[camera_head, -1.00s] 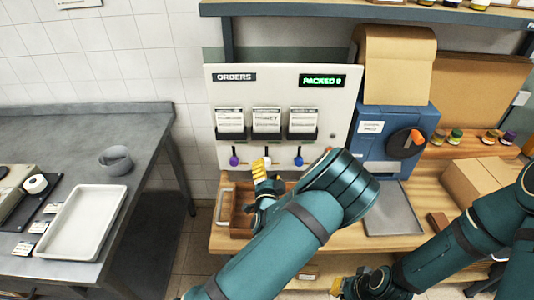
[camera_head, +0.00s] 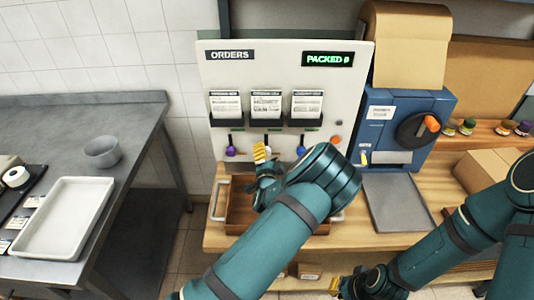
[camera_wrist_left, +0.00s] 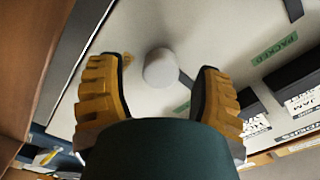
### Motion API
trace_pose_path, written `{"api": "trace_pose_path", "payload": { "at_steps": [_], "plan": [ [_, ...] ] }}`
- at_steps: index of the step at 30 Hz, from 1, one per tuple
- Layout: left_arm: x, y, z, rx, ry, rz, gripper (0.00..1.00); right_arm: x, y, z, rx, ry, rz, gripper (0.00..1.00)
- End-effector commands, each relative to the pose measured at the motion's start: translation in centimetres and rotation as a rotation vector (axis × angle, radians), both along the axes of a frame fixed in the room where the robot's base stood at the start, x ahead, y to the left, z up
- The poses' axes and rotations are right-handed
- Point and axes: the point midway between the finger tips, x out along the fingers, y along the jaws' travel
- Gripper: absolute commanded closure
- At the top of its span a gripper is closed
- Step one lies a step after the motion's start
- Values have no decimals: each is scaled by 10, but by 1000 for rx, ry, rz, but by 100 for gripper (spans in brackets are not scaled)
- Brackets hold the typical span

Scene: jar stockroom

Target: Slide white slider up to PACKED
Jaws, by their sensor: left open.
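The white slider knob (camera_wrist_left: 161,68) shows in the left wrist view between the two yellow fingers of my left gripper (camera_wrist_left: 160,85). The fingers are open, one on each side, and I see gaps to both. In the head view my left gripper (camera_head: 262,158) is at the bottom of the orders panel (camera_head: 285,72), in front of the middle slot, and hides most of the white knob. A green PACKED label (camera_wrist_left: 272,50) shows on the panel in the wrist view. My right gripper (camera_head: 348,287) is low at the bottom; its finger state is unclear.
A purple knob (camera_head: 231,152) is left of my left gripper and a blue knob (camera_head: 301,151) is right of it. A wooden tray (camera_head: 233,215) lies below the panel. A blue dispenser (camera_head: 410,110) stands to the right, behind a grey plate (camera_head: 397,200).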

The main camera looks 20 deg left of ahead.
Motion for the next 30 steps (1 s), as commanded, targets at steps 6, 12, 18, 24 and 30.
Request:
{"api": "trace_pose_path", "payload": {
  "at_steps": [6, 12, 18, 24, 30],
  "plan": [
    [10, 3, 0, 0, 0, 0, 34, 0, 0, 0, 0, 0, 0, 100],
    [10, 3, 0, 0, 0, 0, 34, 0, 0, 0, 0, 1, 0, 100],
    [10, 3, 0, 0, 0, 0, 99, 0, 0, 0, 0, 1, 0, 100],
    [10, 3, 0, 0, 0, 0, 100, 0, 0, 0, 0, 0, 0, 100],
    [11, 2, 25, -2, -5, -1, 100, 1, 0, 6, 0, -2, -2, 100]
  ]
}}
